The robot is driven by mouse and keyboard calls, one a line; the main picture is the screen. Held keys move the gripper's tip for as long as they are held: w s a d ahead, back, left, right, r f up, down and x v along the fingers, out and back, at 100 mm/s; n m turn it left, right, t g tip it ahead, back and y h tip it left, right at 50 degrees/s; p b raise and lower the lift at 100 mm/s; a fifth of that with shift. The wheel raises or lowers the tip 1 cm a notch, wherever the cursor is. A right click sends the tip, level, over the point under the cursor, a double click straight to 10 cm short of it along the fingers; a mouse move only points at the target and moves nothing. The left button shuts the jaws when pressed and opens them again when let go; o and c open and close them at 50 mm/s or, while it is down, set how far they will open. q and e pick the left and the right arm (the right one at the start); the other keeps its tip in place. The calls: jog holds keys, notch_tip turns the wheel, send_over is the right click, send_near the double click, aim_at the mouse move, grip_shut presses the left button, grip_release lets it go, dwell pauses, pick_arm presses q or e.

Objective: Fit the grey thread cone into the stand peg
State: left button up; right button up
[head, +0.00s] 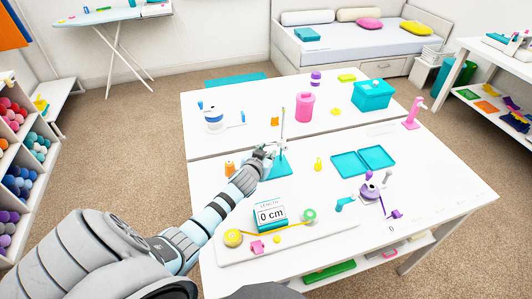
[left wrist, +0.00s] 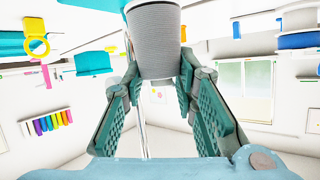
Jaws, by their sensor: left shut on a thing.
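The grey thread cone (left wrist: 156,42) is between the two teal fingers of my left gripper (left wrist: 158,78) in the left wrist view, gripped near its end. In the head view my left gripper (head: 268,151) is at the near table, right beside the stand; the cone is too small to make out there. The stand has a teal base (head: 282,168) and a thin upright pole (head: 283,122). The gripper covers part of the stand, and I cannot tell the cone's exact offset from the peg. My right gripper is not in view.
An orange spool (head: 230,169) stands left of the gripper. A teal open tray (head: 363,160), a purple device (head: 372,190) and a board with a length display (head: 270,215) share the table. A pink canister (head: 305,106) and teal box (head: 372,94) stand behind.

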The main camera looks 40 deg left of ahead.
pick_arm(q)
jog(key=shift+f+b, duration=1)
jog(key=shift+f, duration=0.25)
jog(key=o, duration=1.2)
jog(key=v, duration=1.2)
jog(key=shift+r, duration=0.1)
jog(key=shift+w, duration=0.1)
